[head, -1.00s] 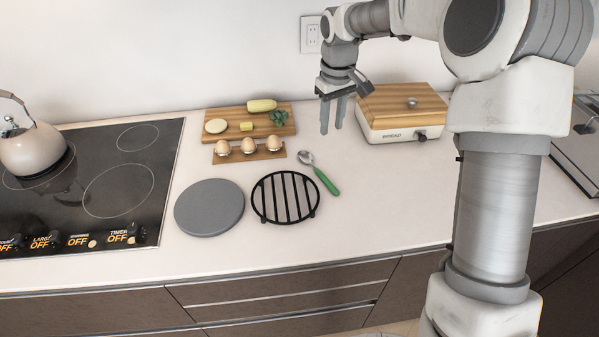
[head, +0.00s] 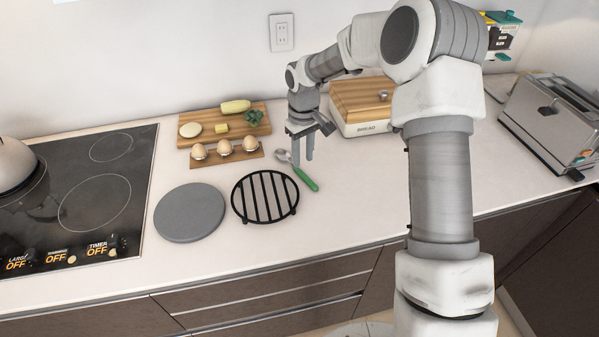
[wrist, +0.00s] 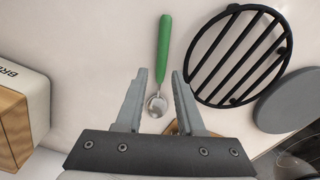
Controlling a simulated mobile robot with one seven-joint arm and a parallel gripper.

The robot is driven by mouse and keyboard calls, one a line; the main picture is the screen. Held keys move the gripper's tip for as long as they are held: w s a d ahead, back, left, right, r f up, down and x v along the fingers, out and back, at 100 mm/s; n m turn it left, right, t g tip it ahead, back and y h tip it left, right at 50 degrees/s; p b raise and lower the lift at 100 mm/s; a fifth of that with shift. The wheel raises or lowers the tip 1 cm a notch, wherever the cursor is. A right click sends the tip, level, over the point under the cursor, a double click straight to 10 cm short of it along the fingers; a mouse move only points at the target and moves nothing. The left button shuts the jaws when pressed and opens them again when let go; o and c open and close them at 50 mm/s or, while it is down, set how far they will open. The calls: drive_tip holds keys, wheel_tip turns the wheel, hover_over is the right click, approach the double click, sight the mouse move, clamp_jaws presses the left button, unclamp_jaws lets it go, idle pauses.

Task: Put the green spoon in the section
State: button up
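The green spoon (head: 305,179) lies on the white counter just right of the black round rack, its metal bowl toward the wall and its green handle toward the front. My gripper (head: 303,159) points down above the spoon's bowl end. In the wrist view the green spoon (wrist: 163,55) shows past the fingertips, with its bowl between the two fingers. My gripper (wrist: 158,75) is open and empty. In the head view the fingers partly cover the spoon near its bowl. No section is clearly seen in these frames.
The black rack (head: 265,197) and a grey round board (head: 190,212) lie to the left. Behind them are an egg holder (head: 226,154) and a cutting board (head: 260,110) with food. A bread box (head: 366,127) stands right of the gripper, a toaster (head: 553,122) farther right. The front counter is clear.

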sight(301, 172)
drive_tip(key=f, duration=0.5)
drive_tip(key=shift+a, duration=0.25)
clamp_jaws()
